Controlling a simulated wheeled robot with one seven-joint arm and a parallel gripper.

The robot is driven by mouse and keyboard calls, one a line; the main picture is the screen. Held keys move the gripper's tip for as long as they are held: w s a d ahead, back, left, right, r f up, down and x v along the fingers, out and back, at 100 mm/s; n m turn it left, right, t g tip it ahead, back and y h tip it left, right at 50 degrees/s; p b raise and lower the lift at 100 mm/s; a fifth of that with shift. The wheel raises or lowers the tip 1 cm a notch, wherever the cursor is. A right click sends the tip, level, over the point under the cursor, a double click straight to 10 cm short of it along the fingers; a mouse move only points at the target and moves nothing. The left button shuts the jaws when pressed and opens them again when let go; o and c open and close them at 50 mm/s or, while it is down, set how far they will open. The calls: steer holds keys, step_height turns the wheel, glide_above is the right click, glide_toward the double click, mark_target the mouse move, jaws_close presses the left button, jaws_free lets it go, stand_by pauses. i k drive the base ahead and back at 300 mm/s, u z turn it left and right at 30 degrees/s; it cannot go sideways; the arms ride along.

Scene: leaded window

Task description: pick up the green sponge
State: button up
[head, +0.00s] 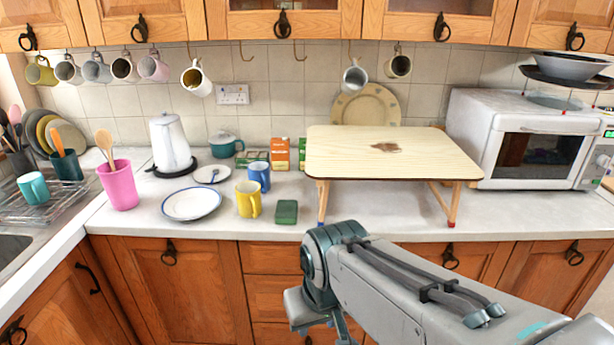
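The green sponge (286,212) is a small dark green block lying on the light countertop near its front edge. It sits just right of a yellow mug (248,199) and left of the folding table's front leg. My arm reaches in from the lower right, in front of the cabinets. My gripper (324,340) is only partly in view at the bottom edge, below and in front of the counter, well apart from the sponge. Its fingertips are hidden or cut off, so I cannot tell whether it is open.
A wooden folding table (350,158) stands right of the sponge. A blue mug (259,177), a white plate (191,204) and a pink cup (119,186) are to the left. A microwave (520,140) stands at the right. Mugs hang above the counter (155,225).

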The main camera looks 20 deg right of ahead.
mark_target(286, 213)
steer(key=u, duration=0.35)
steer(key=k, duration=0.25)
steer(key=z, duration=0.55)
steer(key=i, duration=1.1)
steer(key=u, duration=0.65)
